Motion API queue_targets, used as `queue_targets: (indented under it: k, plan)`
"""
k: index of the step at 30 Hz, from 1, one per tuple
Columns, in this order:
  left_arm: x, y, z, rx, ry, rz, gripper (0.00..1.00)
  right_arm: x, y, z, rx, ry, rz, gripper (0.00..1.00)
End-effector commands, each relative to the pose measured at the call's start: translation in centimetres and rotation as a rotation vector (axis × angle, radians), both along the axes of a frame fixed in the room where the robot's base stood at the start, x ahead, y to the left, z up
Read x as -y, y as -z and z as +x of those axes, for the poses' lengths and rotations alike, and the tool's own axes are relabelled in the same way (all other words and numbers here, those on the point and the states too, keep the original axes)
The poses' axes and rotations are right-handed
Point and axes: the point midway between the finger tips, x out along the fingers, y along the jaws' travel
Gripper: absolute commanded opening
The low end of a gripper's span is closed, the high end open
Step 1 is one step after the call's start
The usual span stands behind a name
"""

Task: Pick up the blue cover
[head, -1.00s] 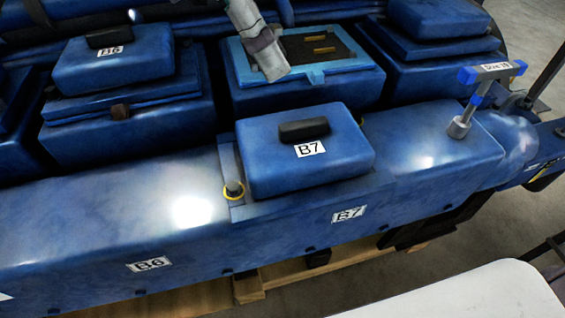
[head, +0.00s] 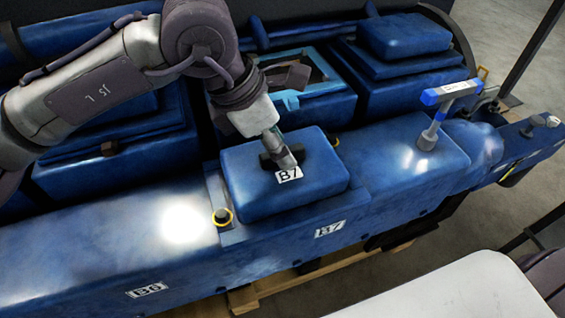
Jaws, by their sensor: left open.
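The blue cover (head: 315,185), labelled B7, sits on the ledge of the blue engine body, in the middle of the head view. A dark handle stands on its top and is now partly hidden. My left gripper (head: 284,160) is over the cover with its fingers at the handle. It is open; whether the fingers touch the handle I cannot tell. My right gripper is not in view.
An opening with a light-blue frame (head: 291,99) lies behind the cover. A T-handled tool (head: 437,115) stands on the engine to the right. A yellow-ringed post (head: 222,216) stands left of the cover. A white surface (head: 470,292) is at the front right.

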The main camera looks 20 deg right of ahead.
Motion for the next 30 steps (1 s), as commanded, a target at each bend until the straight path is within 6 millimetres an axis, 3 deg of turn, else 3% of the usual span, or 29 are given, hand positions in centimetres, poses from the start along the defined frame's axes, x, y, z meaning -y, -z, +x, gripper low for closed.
queue_targets:
  k: [10, 19, 30]
  plan:
    - [0.4, 1.04, -0.04, 0.0, 0.001, -0.001, 0.48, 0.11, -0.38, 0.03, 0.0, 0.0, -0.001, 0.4]
    - [0.37, 0.99, -0.02, 0.0, 0.0, -0.001, 0.0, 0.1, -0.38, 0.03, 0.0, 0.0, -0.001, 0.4]
    - [0.41, 0.81, 0.0, 0.002, -0.001, -0.004, 0.0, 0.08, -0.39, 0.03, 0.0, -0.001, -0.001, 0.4]
